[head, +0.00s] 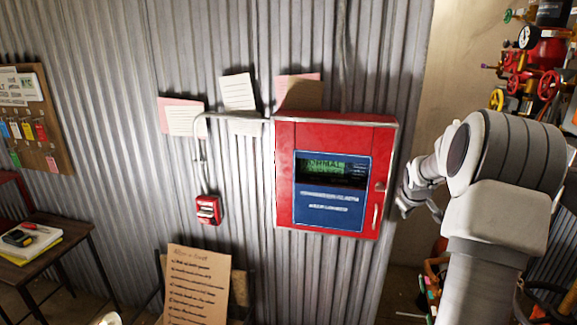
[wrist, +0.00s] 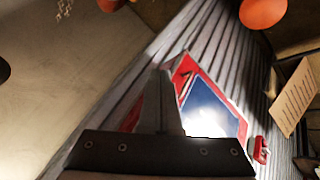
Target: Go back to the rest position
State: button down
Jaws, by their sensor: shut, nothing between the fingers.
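My gripper (wrist: 160,75) is shut and empty in the wrist view, its fingers together. In the head view my white arm rises at the right, and the gripper (head: 408,200) is partly hidden beside the right edge of a red control box. The red box (head: 335,133) is on the corrugated wall, its door closed, with a blue panel and a lit green display. The box (wrist: 186,68) also shows beyond the fingers in the wrist view. I cannot tell the exact gap between gripper and box.
A small red pull station (head: 208,210) is left of the box. Paper notes (head: 238,92) hang above. A handwritten board (head: 197,287) stands below. A dark side table (head: 45,250) is at the left. Red valves and pipes (head: 535,80) are behind my arm at the right.

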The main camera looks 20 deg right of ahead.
jog(key=s+a+r+m+p, duration=0.1)
jog(key=s+a+r+p, duration=0.2)
jog(key=s+a+r, duration=1.2)
jog(key=s+a+f+y+b, duration=0.1)
jog(key=s+a, duration=0.3)
jog(key=a, duration=0.4)
jog(key=s+a+f+y+b, duration=0.1)
jog(key=s+a, duration=0.3)
jog(key=a, duration=0.5)
jog(key=s+a+f+y+b, duration=0.1)
jog(key=s+a, duration=0.3)
jog(key=a, duration=0.5)
jog(key=shift+s+f+y, duration=0.35)
jog(key=shift+f+y, duration=0.15)
jog(key=shift+y, duration=0.3)
